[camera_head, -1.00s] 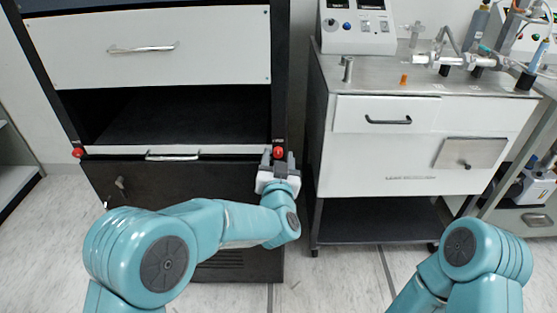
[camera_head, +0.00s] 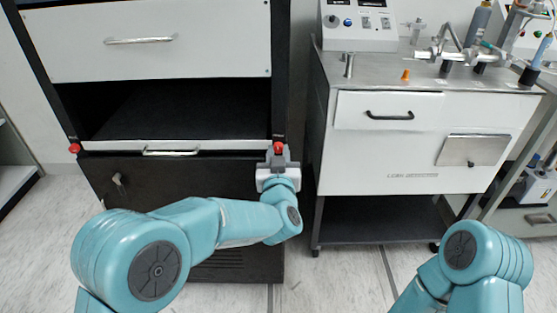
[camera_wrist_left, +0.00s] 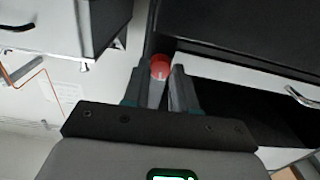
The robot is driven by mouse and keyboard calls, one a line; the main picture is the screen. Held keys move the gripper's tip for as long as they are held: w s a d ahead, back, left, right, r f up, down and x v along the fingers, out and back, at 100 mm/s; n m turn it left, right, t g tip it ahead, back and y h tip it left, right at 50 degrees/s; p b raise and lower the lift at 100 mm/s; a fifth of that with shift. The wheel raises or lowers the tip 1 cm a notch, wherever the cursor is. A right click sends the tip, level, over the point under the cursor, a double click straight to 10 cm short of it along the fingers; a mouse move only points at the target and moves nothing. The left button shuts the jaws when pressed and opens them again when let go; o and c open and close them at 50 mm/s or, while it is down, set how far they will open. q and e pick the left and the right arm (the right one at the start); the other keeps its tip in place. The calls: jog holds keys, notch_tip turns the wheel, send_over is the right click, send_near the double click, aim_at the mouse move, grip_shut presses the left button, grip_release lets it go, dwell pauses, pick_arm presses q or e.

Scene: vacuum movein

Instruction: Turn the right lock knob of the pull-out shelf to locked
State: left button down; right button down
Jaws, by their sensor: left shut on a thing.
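The pull-out shelf (camera_head: 216,146) is a white-fronted board with a metal handle, level in the black cabinet. Its right lock knob (camera_head: 279,149) is red, on the cabinet's right post. My left gripper (camera_head: 278,158) reaches up to this knob and is shut on it. In the left wrist view the red knob (camera_wrist_left: 160,67) sits at the tips between the two fingers (camera_wrist_left: 166,80). The fingers hide part of it, and I cannot tell its turn angle. The left lock knob (camera_head: 74,148) is red too, on the left post. My right gripper is not in view.
A white drawer (camera_head: 150,42) is above the open bay, and a dark lower door (camera_head: 130,185) is below the shelf. A white cart (camera_head: 400,150) with lab instruments stands to the right, across a narrow gap of floor.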

pick_arm(q)
jog(key=n+b, duration=0.3)
jog(key=shift+f+n, duration=0.2)
jog(key=shift+n, duration=0.1)
jog(key=n+b, duration=0.3)
jog(key=shift+n, duration=0.3)
jog(key=n+b, duration=0.4)
jog(key=n, duration=0.1)
jog(key=shift+r+n+b, duration=0.1)
jog(key=shift+n+b, duration=0.85)
jog(key=shift+n, duration=0.55)
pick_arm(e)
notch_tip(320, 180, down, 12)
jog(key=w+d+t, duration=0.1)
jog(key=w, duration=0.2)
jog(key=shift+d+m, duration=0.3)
pick_arm(q)
jog(key=c, duration=0.9)
grip_release()
